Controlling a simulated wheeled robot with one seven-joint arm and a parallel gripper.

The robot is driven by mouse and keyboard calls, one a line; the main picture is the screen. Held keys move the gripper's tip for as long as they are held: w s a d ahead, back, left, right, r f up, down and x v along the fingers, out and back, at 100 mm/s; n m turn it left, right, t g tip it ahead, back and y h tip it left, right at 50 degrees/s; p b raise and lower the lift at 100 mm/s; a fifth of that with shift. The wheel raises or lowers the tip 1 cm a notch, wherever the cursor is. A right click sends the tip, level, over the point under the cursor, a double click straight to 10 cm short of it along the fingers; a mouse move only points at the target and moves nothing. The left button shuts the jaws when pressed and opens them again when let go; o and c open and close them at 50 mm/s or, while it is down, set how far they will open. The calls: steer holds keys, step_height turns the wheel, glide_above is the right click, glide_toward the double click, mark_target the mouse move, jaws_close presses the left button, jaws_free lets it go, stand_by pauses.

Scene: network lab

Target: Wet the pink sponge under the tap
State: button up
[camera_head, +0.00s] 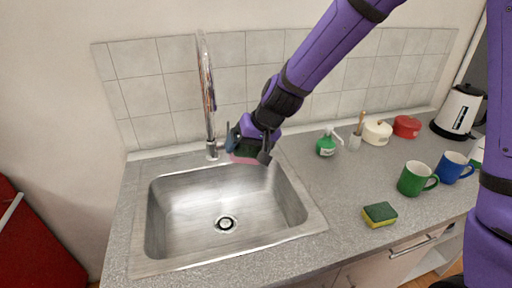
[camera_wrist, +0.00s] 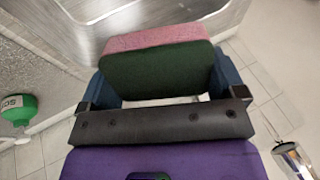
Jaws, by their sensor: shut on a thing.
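My gripper (camera_head: 245,142) is shut on the pink sponge (camera_head: 243,159) and holds it at the back of the sink, beside the tap. In the wrist view the sponge (camera_wrist: 155,40) shows a pink layer and a dark green layer between the blue fingers of my gripper (camera_wrist: 158,72). The tall chrome tap (camera_head: 207,90) stands behind the sink to the left of my gripper; my gripper partly hides the area at its base. The steel sink (camera_head: 180,220) has an empty basin with a drain. I cannot see water running.
A yellow-green sponge (camera_head: 379,214) lies on the counter right of the sink.

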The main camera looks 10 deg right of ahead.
mark_target(241, 162)
steer(key=shift+w+a+f, duration=0.2)
steer(key=shift+w+a, duration=0.25)
steer(key=shift+a, duration=0.35)
steer(key=shift+w+a+f, duration=0.15)
steer(key=shift+w+a, duration=0.25)
steer(key=shift+a, duration=0.45)
steer(key=shift+w+a+f, duration=0.2)
steer(key=shift+w+a, duration=0.25)
steer(key=shift+a, duration=0.35)
steer(key=shift+s+d, duration=0.1)
steer(key=shift+s, duration=0.05)
steer(key=s+d, duration=0.3)
steer(key=s, duration=0.4)
steer(key=shift+s, duration=0.1)
stand_by(0.5)
steer(key=s+d+r, duration=0.1)
steer(key=s+r, duration=0.3)
steer(key=shift+s+d, duration=0.3)
steer(key=shift+d, duration=0.1)
steer(key=shift+a, duration=0.15)
stand_by(0.7)
